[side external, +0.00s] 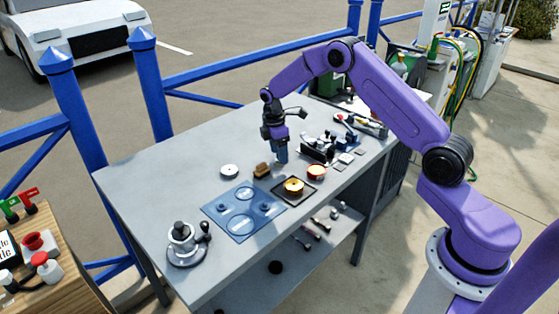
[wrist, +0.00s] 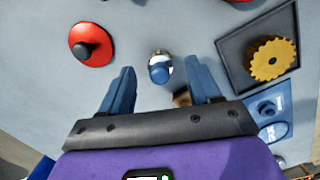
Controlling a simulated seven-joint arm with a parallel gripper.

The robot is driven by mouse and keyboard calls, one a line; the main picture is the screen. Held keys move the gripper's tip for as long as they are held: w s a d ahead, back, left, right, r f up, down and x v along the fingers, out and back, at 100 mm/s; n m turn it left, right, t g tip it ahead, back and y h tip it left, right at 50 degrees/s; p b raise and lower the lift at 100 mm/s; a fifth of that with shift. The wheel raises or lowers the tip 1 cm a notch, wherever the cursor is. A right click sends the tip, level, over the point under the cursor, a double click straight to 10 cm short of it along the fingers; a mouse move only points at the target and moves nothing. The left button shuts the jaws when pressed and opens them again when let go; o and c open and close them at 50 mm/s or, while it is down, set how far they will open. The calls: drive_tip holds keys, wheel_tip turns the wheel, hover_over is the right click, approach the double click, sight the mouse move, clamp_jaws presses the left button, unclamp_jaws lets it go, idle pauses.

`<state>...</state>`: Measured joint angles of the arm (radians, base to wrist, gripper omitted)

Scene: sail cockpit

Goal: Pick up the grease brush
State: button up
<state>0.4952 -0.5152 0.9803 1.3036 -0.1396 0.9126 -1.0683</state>
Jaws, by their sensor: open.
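My gripper (side external: 281,156) points down over the back middle of the grey workbench. In the wrist view its two blue fingers (wrist: 160,88) stand wide apart with nothing held between them. A small brown block (side external: 262,170), which looks like the grease brush, lies on the bench just left of the gripper in the side view. In the wrist view a brown piece (wrist: 180,97) shows beside the right finger, which partly hides it. A small blue-and-silver upright piece (wrist: 160,68) stands beyond the fingertips, between them in the picture.
A red disc with a dark knob (wrist: 90,45) is left. A dark square tray (wrist: 232,50) with a yellow gear (wrist: 270,58) is right, near a blue mat (side external: 245,224). A white disc (side external: 229,171) and a metal fixture (side external: 186,245) stand farther left in the side view.

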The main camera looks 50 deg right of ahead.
drive_tip(key=shift+d+f, duration=0.1)
drive_tip(key=shift+f, duration=1)
drive_tip(key=c, duration=1.1)
drive_tip(key=shift+r, duration=0.1)
drive_tip(key=shift+r, duration=0.4)
wheel_tip(320, 180, up, 2)
drive_tip(key=shift+r, duration=0.15)
drive_tip(key=shift+s+a+r, duration=0.3)
drive_tip(key=shift+s+r, duration=1.35)
drive_tip(key=shift+s, duration=0.7)
drive_tip(key=shift+s+a+r, duration=0.35)
drive_tip(key=shift+s+r, duration=1.25)
drive_tip(key=shift+s, duration=0.7)
drive_tip(key=shift+s+a+r, duration=0.3)
drive_tip(key=shift+s+r, duration=1.35)
drive_tip(key=shift+s, duration=0.7)
